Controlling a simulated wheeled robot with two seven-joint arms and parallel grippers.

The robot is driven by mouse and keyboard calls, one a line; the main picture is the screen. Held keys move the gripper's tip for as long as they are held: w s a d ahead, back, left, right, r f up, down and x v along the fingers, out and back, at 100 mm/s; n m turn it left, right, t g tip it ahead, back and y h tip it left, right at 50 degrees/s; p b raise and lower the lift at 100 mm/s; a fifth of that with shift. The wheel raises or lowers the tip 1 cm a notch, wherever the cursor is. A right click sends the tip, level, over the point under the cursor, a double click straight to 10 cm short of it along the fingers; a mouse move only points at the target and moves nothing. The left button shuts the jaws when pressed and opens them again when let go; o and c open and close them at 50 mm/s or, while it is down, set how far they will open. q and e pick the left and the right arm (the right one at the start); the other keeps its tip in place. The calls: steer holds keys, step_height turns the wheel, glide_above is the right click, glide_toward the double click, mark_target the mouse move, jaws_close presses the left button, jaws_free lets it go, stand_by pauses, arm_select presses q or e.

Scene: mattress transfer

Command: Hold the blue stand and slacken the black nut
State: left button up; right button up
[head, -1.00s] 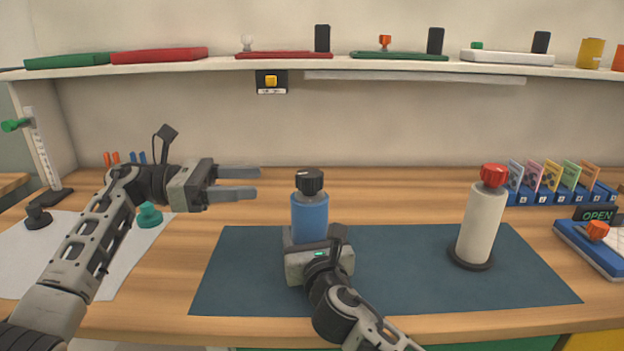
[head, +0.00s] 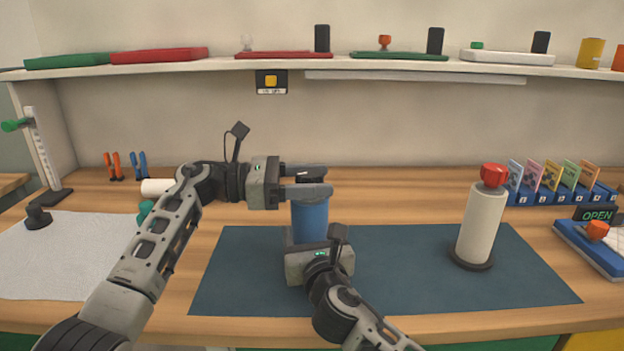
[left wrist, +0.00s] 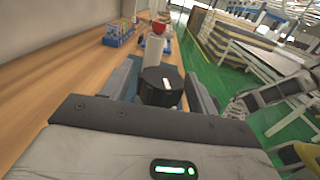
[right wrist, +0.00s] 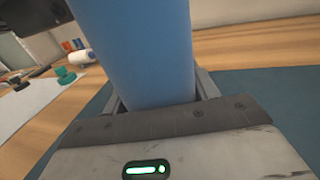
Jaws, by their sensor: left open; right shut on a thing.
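The blue stand (head: 309,217) is upright on the dark blue mat (head: 420,285). My right gripper (head: 318,240) is shut on its lower part; the blue body also fills the middle of the right wrist view (right wrist: 145,50). The black nut sits on top of the stand, mostly hidden by fingers in the head view. In the left wrist view the black nut (left wrist: 160,86) shows a white mark and lies between the two fingers. My left gripper (head: 308,180) is open, with one finger on either side of the nut. I cannot tell whether either finger touches it.
A white stand with a red nut (head: 480,220) is at the mat's right. Numbered card holders (head: 562,190) and a blue tray (head: 595,248) are farther right. Pliers (head: 125,166) and a white roll (head: 157,187) lie at the left. A shelf (head: 200,67) spans overhead.

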arm_select(q)
steer(key=c, duration=1)
steer(key=shift+w+a+n+t, duration=0.1)
steer(key=shift+n+t, duration=0.2)
steer(key=shift+f+n+t, duration=0.1)
steer(key=shift+n+t, duration=0.4)
steer(key=shift+t, duration=0.3)
steer(key=n+t+y, duration=0.1)
steer(key=n+t, duration=0.1)
steer(key=t, duration=0.1)
steer(key=n+t+y, duration=0.1)
steer(key=t, duration=0.1)
steer(key=shift+n+t+y, duration=0.4)
steer(key=n+t+y, duration=0.4)
steer(key=t, duration=0.1)
steer(key=shift+d, duration=0.3)
steer(key=shift+r+n+t+y, duration=0.2)
steer(key=shift+n+t+y, duration=0.2)
steer(key=shift+n+y, duration=0.15)
steer(key=shift+a+f+n+y, duration=0.1)
steer(key=shift+a+n+y, duration=0.15)
steer(key=shift+y, duration=0.2)
